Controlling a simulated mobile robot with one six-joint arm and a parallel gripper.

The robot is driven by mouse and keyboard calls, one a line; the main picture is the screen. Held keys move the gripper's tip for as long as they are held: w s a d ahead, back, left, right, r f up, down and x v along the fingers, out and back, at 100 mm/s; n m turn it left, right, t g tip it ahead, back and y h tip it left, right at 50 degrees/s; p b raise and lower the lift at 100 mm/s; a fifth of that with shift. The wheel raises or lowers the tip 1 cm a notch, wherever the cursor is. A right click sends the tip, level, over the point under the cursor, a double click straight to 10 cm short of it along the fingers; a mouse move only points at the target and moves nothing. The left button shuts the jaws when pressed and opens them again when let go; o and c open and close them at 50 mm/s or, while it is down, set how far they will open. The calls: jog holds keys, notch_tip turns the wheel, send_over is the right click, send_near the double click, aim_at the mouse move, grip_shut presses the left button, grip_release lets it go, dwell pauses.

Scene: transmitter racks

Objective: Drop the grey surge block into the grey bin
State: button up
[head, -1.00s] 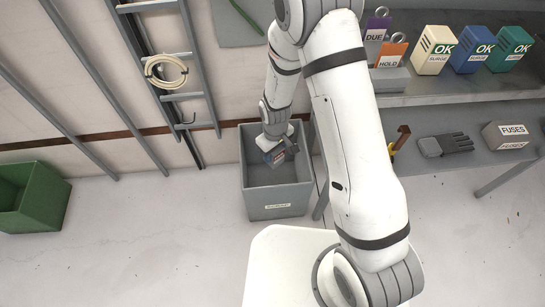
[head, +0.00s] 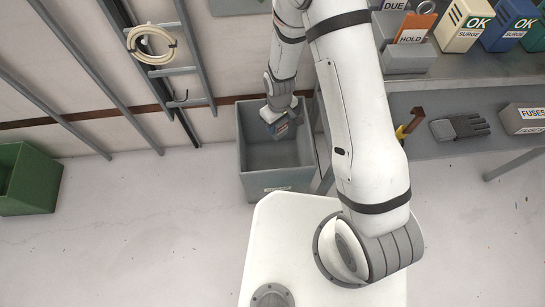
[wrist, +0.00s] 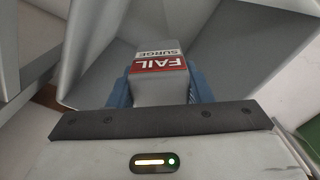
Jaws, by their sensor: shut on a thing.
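The grey surge block (wrist: 160,88) shows in the wrist view with a red and white label reading FAIL SURGE. My gripper (wrist: 160,92) is shut on it, with a blue finger at each side. In the head view my gripper (head: 283,128) is over the opening of the grey bin (head: 272,181), near its back right part. The block is small and partly hidden by the gripper there. In the wrist view the bin's grey walls (wrist: 232,55) lie beyond the block. I cannot tell exactly how deep the block hangs.
A green bin (head: 30,180) stands at the left. A bench (head: 440,100) at the right carries several surge blocks, a glove (head: 460,127) and a FUSES box (head: 524,118).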

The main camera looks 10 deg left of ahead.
jog(key=shift+f, duration=0.2)
jog(key=o, duration=1.1)
jog(key=shift+o, duration=0.2)
notch_tip(320, 180, up, 8)
jog(key=p, duration=0.2)
jog(key=shift+f+p, duration=0.1)
jog(key=shift+p, duration=0.25)
jog(key=shift+s, duration=0.1)
